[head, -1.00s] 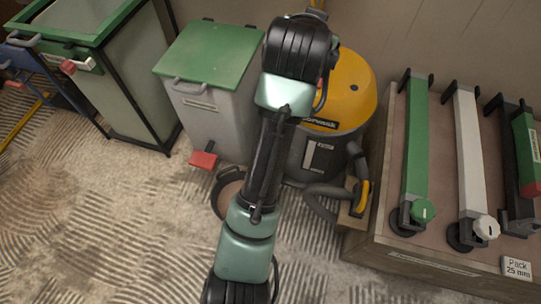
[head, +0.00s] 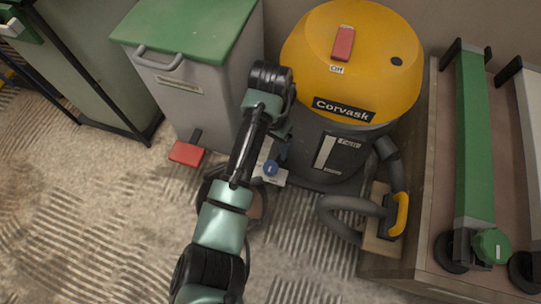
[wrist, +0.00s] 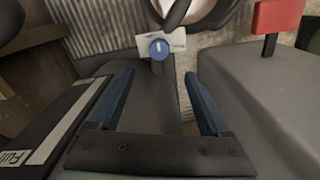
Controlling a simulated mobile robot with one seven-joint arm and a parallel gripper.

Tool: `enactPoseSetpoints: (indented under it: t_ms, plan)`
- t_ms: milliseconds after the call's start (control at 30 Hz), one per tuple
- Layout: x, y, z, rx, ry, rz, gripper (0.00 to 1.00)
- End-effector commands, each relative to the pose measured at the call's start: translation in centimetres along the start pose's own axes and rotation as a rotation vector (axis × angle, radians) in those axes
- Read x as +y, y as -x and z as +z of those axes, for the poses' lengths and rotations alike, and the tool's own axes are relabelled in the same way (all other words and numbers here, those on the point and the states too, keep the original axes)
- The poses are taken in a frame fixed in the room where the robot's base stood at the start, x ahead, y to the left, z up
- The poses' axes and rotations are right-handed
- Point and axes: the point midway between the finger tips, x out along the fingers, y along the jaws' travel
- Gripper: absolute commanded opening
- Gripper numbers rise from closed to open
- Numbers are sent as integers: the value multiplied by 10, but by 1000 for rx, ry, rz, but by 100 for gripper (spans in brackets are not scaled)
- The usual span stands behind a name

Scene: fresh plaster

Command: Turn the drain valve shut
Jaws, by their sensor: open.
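The drain valve is a blue round knob (head: 270,168) with a white mark on it, low at the front of the yellow and dark grey vacuum (head: 345,65). A white label plate (head: 268,177) lies behind it. In the wrist view the knob (wrist: 160,48) is upper middle, its white mark running roughly up and down the picture. My gripper (wrist: 160,78) is open and empty, with blue fingers either side of the line to the knob. The knob appears beyond the fingertips, apart from them. In the head view my arm mostly hides the gripper.
A round bucket (head: 209,185) stands below the valve, partly behind my arm. A grey bin with a green lid (head: 185,40) and red pedal (head: 187,153) stands left. A hose (head: 340,208) and a bench (head: 440,281) are right.

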Motion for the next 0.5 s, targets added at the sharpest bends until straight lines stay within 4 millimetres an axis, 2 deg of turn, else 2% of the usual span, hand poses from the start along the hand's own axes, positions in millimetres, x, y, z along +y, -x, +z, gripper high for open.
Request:
enactPoseSetpoints:
  t_ms: [33, 200, 500]
  plan:
    - [0, -12, 0, 0, 1, 0, 81]
    - [-1, -43, 0, -1, 2, -1, 81]
    - [-1, -92, 0, 1, 2, -2, 81]
